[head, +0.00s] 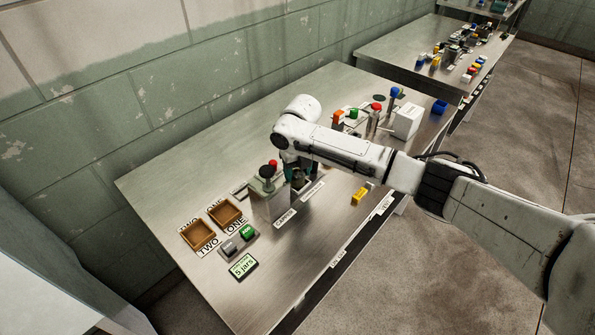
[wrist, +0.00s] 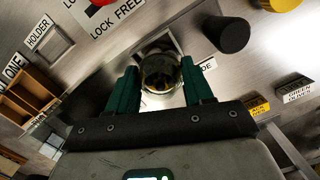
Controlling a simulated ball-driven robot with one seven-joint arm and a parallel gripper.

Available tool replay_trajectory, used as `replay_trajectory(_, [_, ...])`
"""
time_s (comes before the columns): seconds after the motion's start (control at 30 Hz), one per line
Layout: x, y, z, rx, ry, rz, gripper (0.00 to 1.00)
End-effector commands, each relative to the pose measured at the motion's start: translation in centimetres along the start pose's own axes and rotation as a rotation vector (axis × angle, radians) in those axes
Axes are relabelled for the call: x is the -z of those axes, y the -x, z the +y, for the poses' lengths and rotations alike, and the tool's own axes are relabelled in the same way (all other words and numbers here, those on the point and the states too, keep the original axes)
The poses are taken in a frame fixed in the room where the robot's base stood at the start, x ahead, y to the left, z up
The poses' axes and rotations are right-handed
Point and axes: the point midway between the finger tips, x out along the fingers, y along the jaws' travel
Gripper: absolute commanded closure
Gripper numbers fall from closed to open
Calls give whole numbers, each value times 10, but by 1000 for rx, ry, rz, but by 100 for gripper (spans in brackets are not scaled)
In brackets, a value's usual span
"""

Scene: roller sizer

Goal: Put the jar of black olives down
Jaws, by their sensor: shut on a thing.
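The jar of black olives (wrist: 160,73) is between my gripper's teal fingers in the wrist view, seen from above as a round glassy rim with a dark inside. My gripper (wrist: 162,88) is shut on it. The jar is over or in front of a square-outlined spot (wrist: 178,38) on the metal table; I cannot tell whether its base touches anything. In the head view my gripper (head: 297,178) is low over the table, just right of a grey block with a black knob (head: 268,172). My arm and fingers mostly hide the jar there.
Two wooden trays (head: 226,212) marked ONE and TWO are at the left, near a green button (head: 247,232) and a small display (head: 243,266). A red button (head: 273,164) is close behind my gripper. A yellow block (head: 360,194) and white box (head: 407,121) are to the right.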

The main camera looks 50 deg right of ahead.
Motion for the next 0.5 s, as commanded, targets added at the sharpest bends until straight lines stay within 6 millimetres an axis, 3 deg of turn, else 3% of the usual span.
replay_trajectory(0.47, [1, -12, 0, 0, 0, -2, 88])
replay_trajectory(0.5, [1, -11, 0, 0, 1, -1, 46])
